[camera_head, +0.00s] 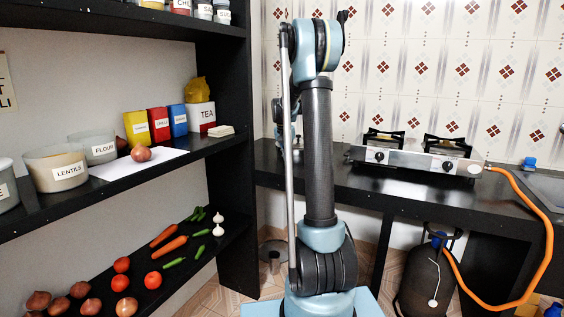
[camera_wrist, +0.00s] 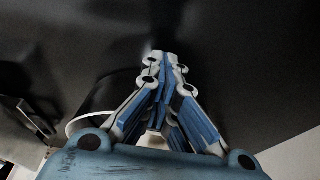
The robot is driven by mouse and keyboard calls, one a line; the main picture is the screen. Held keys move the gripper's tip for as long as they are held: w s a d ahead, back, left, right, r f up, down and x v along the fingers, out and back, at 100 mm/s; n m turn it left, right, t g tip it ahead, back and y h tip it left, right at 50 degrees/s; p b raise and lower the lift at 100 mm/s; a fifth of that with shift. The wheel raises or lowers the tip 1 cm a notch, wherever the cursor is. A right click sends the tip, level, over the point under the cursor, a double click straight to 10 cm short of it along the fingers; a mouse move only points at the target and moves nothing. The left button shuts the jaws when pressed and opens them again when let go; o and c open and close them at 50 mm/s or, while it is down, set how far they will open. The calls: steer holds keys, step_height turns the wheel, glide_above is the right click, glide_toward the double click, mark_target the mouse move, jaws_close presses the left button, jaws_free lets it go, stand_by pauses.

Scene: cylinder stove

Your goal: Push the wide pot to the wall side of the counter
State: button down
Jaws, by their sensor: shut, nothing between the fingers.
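I cannot make out the wide pot for certain in either view. My gripper (camera_wrist: 163,62) is shut and empty in the wrist view, its blue and white fingers together against a dark, blurred surface. A thin pale curved edge (camera_wrist: 72,126) shows to the left of the fingers; I cannot tell what it belongs to. In the head view my upright arm covers the left part of the black counter (camera_head: 345,190), and my gripper cannot be made out there. The tiled wall (camera_head: 465,90) rises behind the counter.
A two-burner stove (camera_head: 415,160) stands on the counter, with an orange hose (camera_head: 545,235) looping down to a gas cylinder (camera_head: 427,278) below. A sink (camera_head: 545,183) is at the far right. Black shelves (camera_head: 222,150) with jars, boxes and vegetables stand at the left.

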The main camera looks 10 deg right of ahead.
steer(key=w+d, duration=0.1)
steer(key=w, duration=0.1)
steer(key=w+d, duration=0.2)
steer(key=shift+w+d, duration=0.2)
steer(key=shift+w, duration=0.1)
steer(key=shift+s, duration=0.1)
